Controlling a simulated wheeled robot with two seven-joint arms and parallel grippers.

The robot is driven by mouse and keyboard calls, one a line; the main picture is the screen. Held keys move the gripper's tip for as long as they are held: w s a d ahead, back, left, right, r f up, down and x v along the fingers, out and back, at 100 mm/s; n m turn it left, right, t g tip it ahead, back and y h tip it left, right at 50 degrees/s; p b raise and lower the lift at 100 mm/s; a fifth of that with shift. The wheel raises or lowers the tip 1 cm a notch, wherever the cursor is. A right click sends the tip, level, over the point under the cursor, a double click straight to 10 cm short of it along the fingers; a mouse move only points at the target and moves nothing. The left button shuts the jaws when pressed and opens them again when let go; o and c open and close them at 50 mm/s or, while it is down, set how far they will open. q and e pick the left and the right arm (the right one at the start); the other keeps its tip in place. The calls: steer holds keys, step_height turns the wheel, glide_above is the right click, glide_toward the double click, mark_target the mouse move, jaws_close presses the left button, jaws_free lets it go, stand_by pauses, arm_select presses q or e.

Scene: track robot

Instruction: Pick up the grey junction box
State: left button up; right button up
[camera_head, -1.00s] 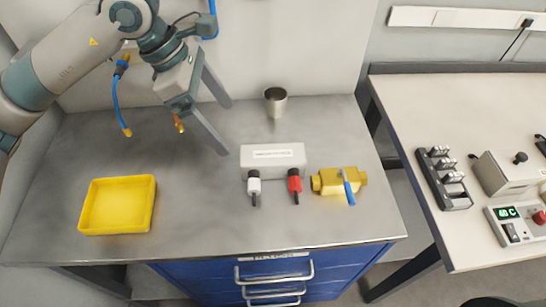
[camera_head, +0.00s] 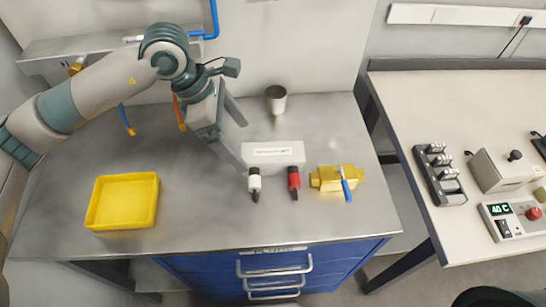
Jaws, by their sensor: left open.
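The grey junction box (camera_head: 285,157) is a light grey block with a white label, on the metal bench top. Two cable plugs sit at its front side, one white and black (camera_head: 254,183) and one red and black (camera_head: 293,180). My left gripper (camera_head: 240,146) is open and empty. Its fingers are spread, one reaching down close to the box's left end and the other behind it. I cannot tell whether the nearer finger touches the box. My right gripper is not in view.
A yellow valve with a blue handle (camera_head: 338,179) stands right of the box. A metal cup (camera_head: 275,99) stands behind it. A yellow tray (camera_head: 122,201) lies at the left. The bench (camera_head: 200,225) is clear between tray and box.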

mark_target(249, 156)
arm_select(q)
steer(key=shift+f+p, duration=0.35)
steer(key=shift+p, duration=0.05)
steer(key=p+x, duration=0.2)
steer(key=x, duration=0.1)
steer(key=shift+s+f, duration=0.1)
steer(key=shift+f, duration=0.65)
steer(key=shift+c, duration=0.2)
steer(key=c, duration=1.9)
steer(key=shift+c, duration=0.2)
steer(key=shift+r, duration=0.1)
